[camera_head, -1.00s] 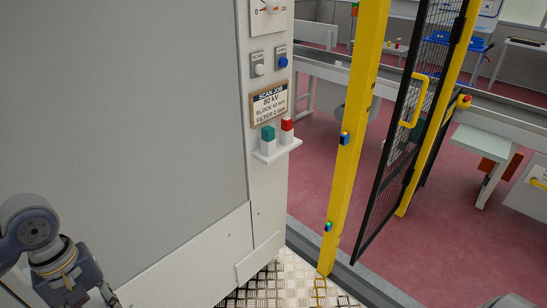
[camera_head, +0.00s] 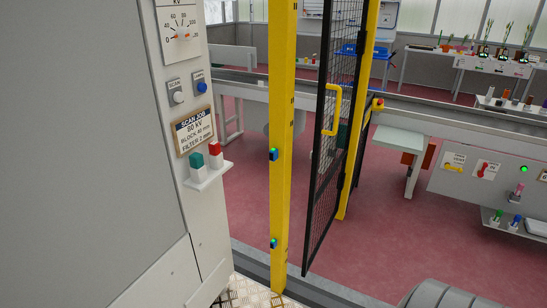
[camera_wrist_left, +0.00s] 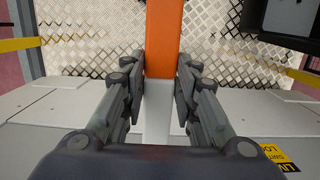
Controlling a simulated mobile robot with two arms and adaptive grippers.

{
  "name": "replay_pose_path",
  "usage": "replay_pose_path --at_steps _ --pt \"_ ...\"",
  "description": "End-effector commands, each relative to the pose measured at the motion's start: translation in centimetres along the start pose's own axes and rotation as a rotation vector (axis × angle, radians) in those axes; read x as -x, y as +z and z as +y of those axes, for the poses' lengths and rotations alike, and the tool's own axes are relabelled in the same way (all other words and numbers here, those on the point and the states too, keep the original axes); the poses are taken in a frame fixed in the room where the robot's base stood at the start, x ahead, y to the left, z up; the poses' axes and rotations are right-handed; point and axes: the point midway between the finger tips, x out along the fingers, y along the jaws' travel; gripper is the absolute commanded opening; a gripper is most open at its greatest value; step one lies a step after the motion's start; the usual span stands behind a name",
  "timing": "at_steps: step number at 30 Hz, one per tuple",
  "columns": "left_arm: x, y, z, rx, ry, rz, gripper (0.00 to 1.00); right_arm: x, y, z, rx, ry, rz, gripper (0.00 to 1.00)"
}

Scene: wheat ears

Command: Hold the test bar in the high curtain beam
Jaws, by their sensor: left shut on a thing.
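The test bar (camera_wrist_left: 162,38), orange with a pale lower part, stands between the fingers of my left gripper (camera_wrist_left: 160,74) in the left wrist view. The gripper is shut on it, above a tread-plate floor. Neither the bar nor my grippers show in the head view, so the bar's place relative to the high beam cannot be told.
A grey cabinet (camera_head: 90,150) with a dial, buttons and a small shelf (camera_head: 208,177) holding green and red blocks fills the left. A black mesh gate (camera_head: 333,130) stands open beyond the post. Benches (camera_head: 470,180) line the right.

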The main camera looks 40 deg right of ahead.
Motion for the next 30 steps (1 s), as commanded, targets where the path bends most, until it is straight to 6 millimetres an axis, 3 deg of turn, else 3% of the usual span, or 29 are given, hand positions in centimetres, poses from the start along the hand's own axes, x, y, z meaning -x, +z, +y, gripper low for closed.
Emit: replay_pose_path --at_steps 19,30 --pt "-1.3 7.6 0.1 -0.003 0.001 0.001 0.00 -2.3 0.2 -0.3 0.000 -0.003 0.001 0.64" --pt "-1.3 8.6 0.0 0.001 0.001 0.002 0.00 -2.4 0.2 -0.3 -0.001 -0.003 0.001 0.64"
